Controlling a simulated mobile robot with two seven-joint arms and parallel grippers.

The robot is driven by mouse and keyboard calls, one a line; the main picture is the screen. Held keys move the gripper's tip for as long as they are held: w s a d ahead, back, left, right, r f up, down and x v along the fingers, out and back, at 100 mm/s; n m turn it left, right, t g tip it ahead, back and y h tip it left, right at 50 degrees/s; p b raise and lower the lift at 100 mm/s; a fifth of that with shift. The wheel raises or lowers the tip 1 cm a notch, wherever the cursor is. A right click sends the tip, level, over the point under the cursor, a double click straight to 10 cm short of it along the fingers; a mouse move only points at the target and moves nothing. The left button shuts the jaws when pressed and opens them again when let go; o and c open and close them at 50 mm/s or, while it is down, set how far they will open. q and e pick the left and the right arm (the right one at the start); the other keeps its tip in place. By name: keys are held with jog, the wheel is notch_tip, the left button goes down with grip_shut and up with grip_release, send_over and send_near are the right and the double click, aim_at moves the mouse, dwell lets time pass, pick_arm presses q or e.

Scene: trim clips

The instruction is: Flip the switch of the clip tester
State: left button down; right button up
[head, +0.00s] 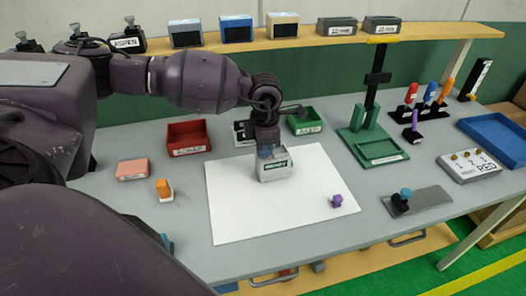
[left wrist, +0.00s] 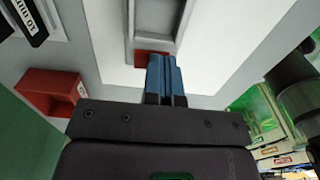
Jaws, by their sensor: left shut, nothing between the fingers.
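A small grey box (head: 274,168) with a label on its front, which looks like the clip tester, stands on the white sheet; its label is too small to read surely. My left gripper (head: 266,152) points down at the top of this box, shut and empty, and hides part of it. In the left wrist view the blue fingertips (left wrist: 165,75) are together beside a small red part (left wrist: 150,58) at the edge of a grey recessed frame (left wrist: 133,30). I cannot tell whether they touch the red part or whether it is the switch. My right gripper is not in view.
The white sheet (head: 230,215) is mostly clear, with a purple piece (head: 337,201) at its right. A red bin (head: 188,138) and a green bin (head: 306,121) stand behind. A green stand (head: 372,150) and a numbered panel (head: 470,166) are to the right.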

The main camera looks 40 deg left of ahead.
pick_arm(q)
jog(key=shift+f, duration=0.15)
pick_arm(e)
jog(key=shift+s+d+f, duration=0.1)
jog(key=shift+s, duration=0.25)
pick_arm(q)
jog(key=shift+r+p, duration=1.25)
jog(key=shift+r, duration=1.05)
jog(key=shift+r+p, duration=0.45)
jog(key=shift+r, duration=0.75)
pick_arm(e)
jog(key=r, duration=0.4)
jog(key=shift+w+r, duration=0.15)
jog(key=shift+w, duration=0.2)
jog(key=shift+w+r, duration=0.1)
